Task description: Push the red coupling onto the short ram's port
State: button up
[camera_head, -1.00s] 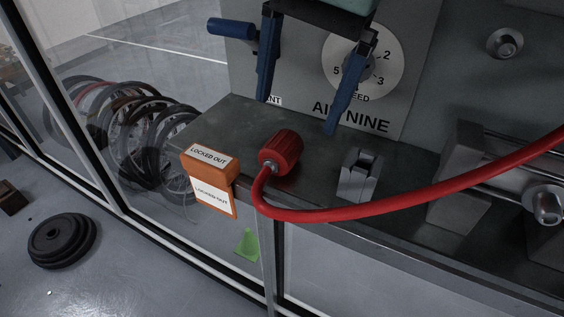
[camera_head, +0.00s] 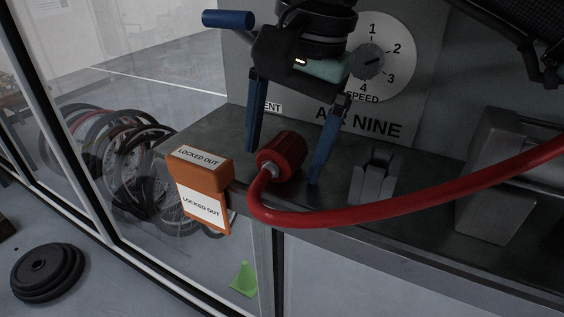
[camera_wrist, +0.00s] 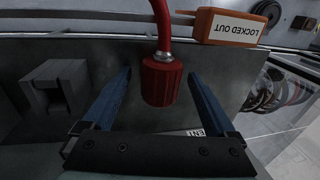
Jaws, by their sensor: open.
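The red coupling (camera_head: 283,155) lies on the dark bench top near its front edge, with a red hose running from its metal collar. My gripper (camera_head: 284,166) is open, its two blue fingers on either side of the coupling in the head view. In the wrist view the coupling (camera_wrist: 161,82) sits between the spread fingers of my gripper (camera_wrist: 160,75), with a gap on each side. I cannot tell any port on a short ram in these frames.
An orange box marked LOCKED OUT (camera_head: 199,180) hangs on the bench edge left of the coupling. A grey bracket (camera_head: 374,178) stands to the right. The red hose (camera_head: 400,203) sweeps across the front. A speed dial (camera_head: 385,45) is on the panel behind.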

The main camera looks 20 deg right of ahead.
aim_at(284, 142)
jog(key=shift+w, duration=0.15)
jog(key=c, duration=0.6)
grip_shut()
notch_tip(284, 142, up, 10)
jog(key=p, duration=0.9)
